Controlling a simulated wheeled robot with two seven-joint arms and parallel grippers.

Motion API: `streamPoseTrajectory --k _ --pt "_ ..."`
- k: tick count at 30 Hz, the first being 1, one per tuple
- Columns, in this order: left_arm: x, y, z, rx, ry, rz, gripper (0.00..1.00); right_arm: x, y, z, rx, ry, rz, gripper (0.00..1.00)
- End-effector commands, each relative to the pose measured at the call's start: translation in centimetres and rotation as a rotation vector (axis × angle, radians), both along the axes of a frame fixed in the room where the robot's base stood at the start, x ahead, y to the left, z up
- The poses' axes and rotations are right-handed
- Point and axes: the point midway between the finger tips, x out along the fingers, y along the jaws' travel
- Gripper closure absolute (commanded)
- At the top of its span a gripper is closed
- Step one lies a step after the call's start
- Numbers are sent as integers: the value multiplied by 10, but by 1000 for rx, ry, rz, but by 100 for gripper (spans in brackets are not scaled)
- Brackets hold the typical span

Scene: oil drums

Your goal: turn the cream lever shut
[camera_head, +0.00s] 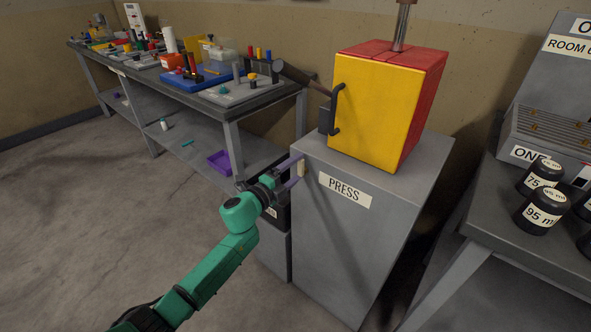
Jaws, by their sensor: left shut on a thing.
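My right gripper is not in view.
A yellow and red press box (372,105) with a dark handle stands on the cabinet. A long workbench (225,108) with many small items is at the back left. A grey table (530,222) with black weights is at right. Floor at left is clear.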

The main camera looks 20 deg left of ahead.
Motion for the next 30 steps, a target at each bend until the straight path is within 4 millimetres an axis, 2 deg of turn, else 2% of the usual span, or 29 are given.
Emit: streamPoseTrajectory --k 4,5,6,13,17,20,30 --pt "1 0 5 -6 -6 0 78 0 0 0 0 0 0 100" --pt "1 0 5 -6 -7 0 11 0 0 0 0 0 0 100" --pt "1 0 5 -5 -8 1 0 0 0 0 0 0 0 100" --pt "0 1 2 -2 -3 1 0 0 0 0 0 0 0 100" --pt "-7 4 1 -2 -1 2 0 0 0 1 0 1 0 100" --pt "-22 10 0 0 -1 1 0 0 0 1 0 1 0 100" --pt "-105 41 0 -3 -1 0 0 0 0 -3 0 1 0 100"
